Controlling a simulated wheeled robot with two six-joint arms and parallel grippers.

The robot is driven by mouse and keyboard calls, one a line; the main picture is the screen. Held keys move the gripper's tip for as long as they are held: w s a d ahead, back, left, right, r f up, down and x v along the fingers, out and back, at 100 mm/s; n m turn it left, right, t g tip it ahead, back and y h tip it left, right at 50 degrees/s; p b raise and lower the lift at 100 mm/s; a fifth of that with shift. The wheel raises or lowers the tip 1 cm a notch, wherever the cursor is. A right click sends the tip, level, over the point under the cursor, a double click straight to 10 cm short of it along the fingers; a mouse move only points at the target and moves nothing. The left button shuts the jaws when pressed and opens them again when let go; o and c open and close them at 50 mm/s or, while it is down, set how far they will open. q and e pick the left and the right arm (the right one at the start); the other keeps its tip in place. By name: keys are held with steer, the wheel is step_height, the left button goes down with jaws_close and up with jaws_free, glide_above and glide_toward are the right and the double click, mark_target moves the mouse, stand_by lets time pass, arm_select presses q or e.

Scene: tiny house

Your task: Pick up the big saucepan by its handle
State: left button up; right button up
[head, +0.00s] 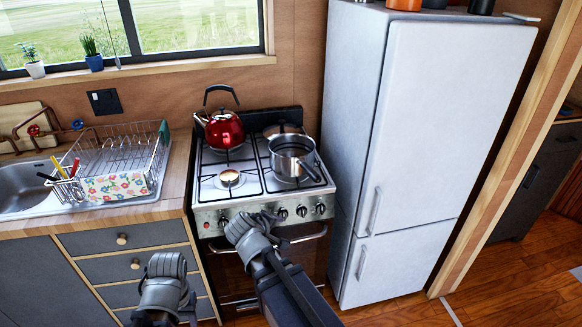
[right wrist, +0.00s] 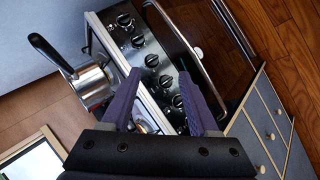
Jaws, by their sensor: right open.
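The big saucepan (head: 288,152) is a shiny steel pot on the right side of the stove (head: 258,196). Its dark handle (head: 308,170) points toward the front right. In the right wrist view the saucepan (right wrist: 94,84) and its black handle (right wrist: 50,52) lie left of my fingers. My right gripper (right wrist: 160,73) is open and empty, apart from the saucepan, with the stove's knob panel behind its fingers. In the head view the right arm hides most of that gripper, low in front of the stove. A left arm part shows at the bottom; its jaws cannot be made out.
A red kettle (head: 224,130) stands on the back left burner. A tall fridge (head: 422,120) closes off the stove's right side. A dish rack (head: 118,160) and sink (head: 28,188) are on the left counter. The oven handle (head: 306,236) juts out in front.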

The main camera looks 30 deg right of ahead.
mark_target(307, 174)
steer(key=w+d+r+n+t+h+b, duration=0.1)
steer(key=w+d+r+n, duration=0.1)
steer(key=d, duration=0.2)
steer(key=w+d+r+n+t+h, duration=0.1)
steer(key=w+d+r+t, duration=0.1)
steer(key=d, duration=0.3)
steer(key=w+d+r+n+t+h+b, duration=0.1)
steer(key=w+d+r+n+t+h, duration=0.1)
steer(key=d+r, duration=0.1)
steer(key=shift+w+d+r+n+b, duration=0.15)
steer(key=shift+d+b, duration=0.05)
steer(key=shift+d, duration=0.2)
steer(key=shift+w+d+r+n+b, duration=0.15)
steer(key=shift+d, duration=0.25)
steer(key=shift+w+d+r+t, duration=0.1)
steer(key=shift+d+r+t, duration=0.1)
steer(key=shift+t, duration=0.1)
steer(key=shift+w+a+f+b+x, duration=0.15)
steer(key=shift+b+x, duration=0.3)
steer(key=shift+x, duration=1.5)
steer(key=shift+w+a+f+b+x, duration=0.15)
steer(key=shift+b+x, duration=0.3)
steer(key=shift+x, duration=1.5)
steer(key=shift+s, duration=0.15)
steer(key=shift+r, duration=0.1)
steer(key=shift+c, duration=0.4)
jaws_close()
